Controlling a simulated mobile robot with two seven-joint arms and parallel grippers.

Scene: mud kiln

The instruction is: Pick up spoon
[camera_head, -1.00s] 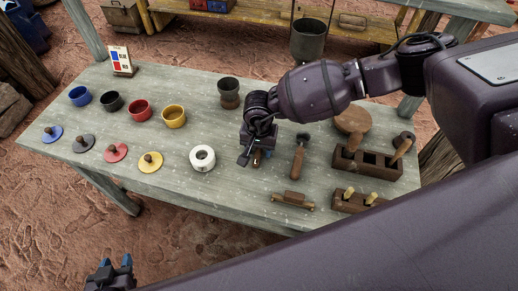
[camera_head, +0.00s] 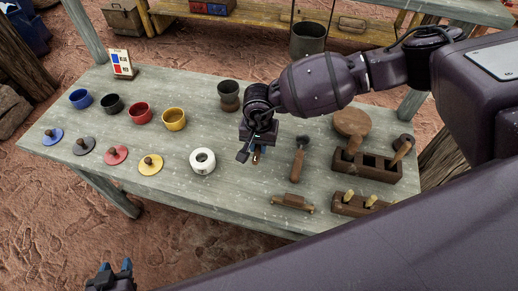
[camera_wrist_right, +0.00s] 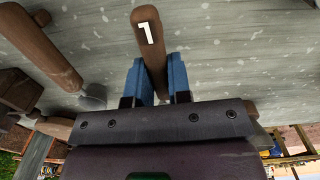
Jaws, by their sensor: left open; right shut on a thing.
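The spoon shows in the right wrist view as a brown wooden handle (camera_wrist_right: 149,40) marked with a white 1; its bowl is not visible. My right gripper (camera_wrist_right: 153,78) has its blue fingers on both sides of the handle and is shut on it, close over the bench. In the head view my right gripper (camera_head: 257,154) is over the front middle of the bench, and the spoon is mostly hidden beneath it. My left gripper (camera_head: 110,275) is open and empty at the bottom left, away from the bench.
A wooden-handled tool (camera_head: 298,158) lies just right of my right gripper. Compartment box (camera_head: 382,173), holder (camera_head: 345,207) and roller (camera_head: 292,202) are at right. A dark cup (camera_head: 229,88) stands behind. Coloured cups and lids fill the left.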

